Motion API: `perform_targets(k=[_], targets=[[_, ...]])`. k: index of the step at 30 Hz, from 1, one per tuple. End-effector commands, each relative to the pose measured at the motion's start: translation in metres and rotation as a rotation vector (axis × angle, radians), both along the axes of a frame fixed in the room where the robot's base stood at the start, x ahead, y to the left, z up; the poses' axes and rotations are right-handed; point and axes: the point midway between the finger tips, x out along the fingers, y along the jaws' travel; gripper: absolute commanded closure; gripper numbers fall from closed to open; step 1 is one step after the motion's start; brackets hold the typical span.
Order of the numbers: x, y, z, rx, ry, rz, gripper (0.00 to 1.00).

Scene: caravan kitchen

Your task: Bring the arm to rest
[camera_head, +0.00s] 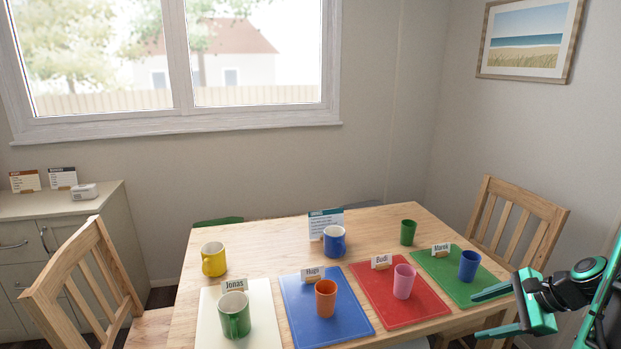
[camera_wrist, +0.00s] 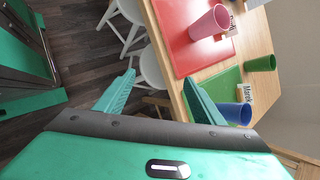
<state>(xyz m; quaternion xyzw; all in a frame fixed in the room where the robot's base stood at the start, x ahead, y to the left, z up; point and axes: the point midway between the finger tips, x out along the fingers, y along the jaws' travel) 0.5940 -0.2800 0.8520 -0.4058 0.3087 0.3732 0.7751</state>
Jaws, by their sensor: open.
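My gripper (camera_head: 492,311) is at the lower right of the head view, just off the right front corner of the wooden table (camera_head: 270,246). Its jaws are apart with nothing between them. In the wrist view my gripper (camera_wrist: 158,96) shows both teal fingers spread, with floor and a stool behind the gap. The blue cup (camera_head: 469,265) on the green mat (camera_head: 440,270) stands close to the gripper. That blue cup also shows in the wrist view (camera_wrist: 236,113), beside the right finger and apart from it.
A pink cup (camera_head: 404,281) stands on a red mat (camera_head: 378,312), an orange cup (camera_head: 325,298) on a blue mat (camera_head: 300,318), and a green mug (camera_head: 233,317) on a white mat (camera_head: 262,308). A wooden chair (camera_head: 520,225) stands at the right. White stools (camera_wrist: 152,68) stand below the table edge.

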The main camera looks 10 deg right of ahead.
Motion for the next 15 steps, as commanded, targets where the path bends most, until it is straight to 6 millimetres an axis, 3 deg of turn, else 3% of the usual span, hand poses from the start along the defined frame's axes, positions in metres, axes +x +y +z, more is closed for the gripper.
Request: perform_targets(k=[6,15], targets=[[-0.029,0.042,0.025,-0.248,0.091,0.375,0.37],[-0.085,0.077,0.067,-0.5,0.189,0.819,0.37]])
